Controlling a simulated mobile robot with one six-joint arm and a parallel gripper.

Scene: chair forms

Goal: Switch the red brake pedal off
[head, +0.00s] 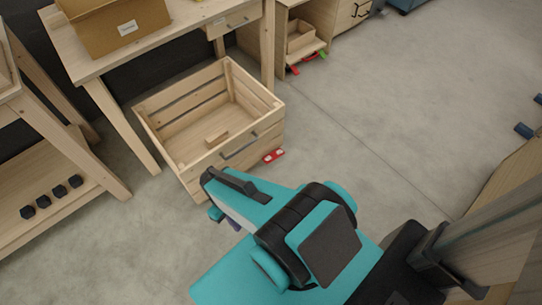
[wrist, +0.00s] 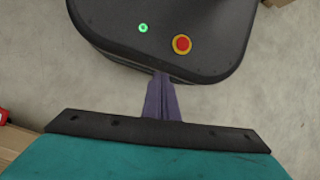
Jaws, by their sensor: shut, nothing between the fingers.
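A red pedal (head: 273,155) with pale marks sticks out low at the front right corner of the wooden crate (head: 262,125). A red piece at the left edge of the wrist view (wrist: 3,117) sits beside wood and looks like this pedal. I cannot tell whether either red pedal is on or off. My gripper (wrist: 161,78) points down, its purple fingers together and empty, apart from every pedal. In the head view my arm hides most of it.
A shelf with black cubes (head: 60,191) is at left. Open concrete floor lies to the right.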

